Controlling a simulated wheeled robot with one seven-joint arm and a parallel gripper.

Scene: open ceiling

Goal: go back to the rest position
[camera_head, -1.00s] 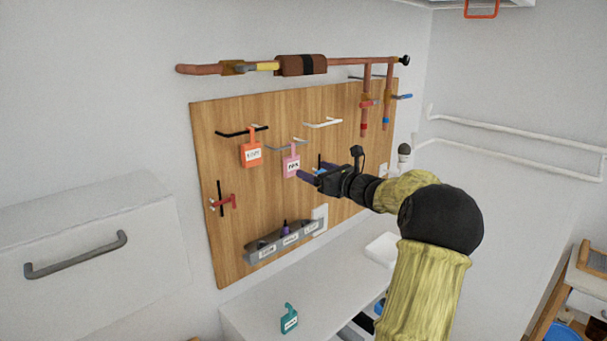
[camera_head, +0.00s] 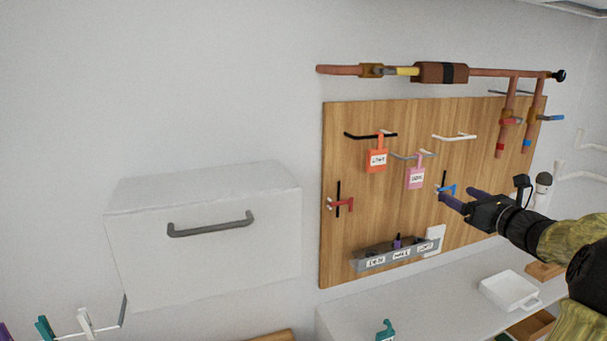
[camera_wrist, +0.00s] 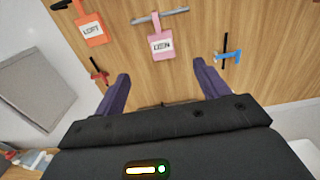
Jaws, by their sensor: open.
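My gripper (camera_head: 462,199) is held out in front of the wooden pegboard (camera_head: 340,255), at the right of the head view. Its purple fingers are spread and empty. The wrist view also shows the gripper (camera_wrist: 160,92), with bare board between the two fingertips. A pink tag (camera_head: 415,177) hangs on a grey hook just left of the fingers. It is ahead of the fingers in the wrist view (camera_wrist: 161,45). A blue handle (camera_head: 446,189) on the board is close to the fingertips in the head view. Whether they touch it, I cannot tell.
An orange tag (camera_head: 377,160) and a red handle (camera_head: 342,204) are further left on the board. A grey labelled holder (camera_head: 400,255) is low on it. A copper pipe (camera_head: 495,73) runs above. A white cabinet (camera_head: 205,250) stands left. A teal tag (camera_head: 385,330) lies on the white counter.

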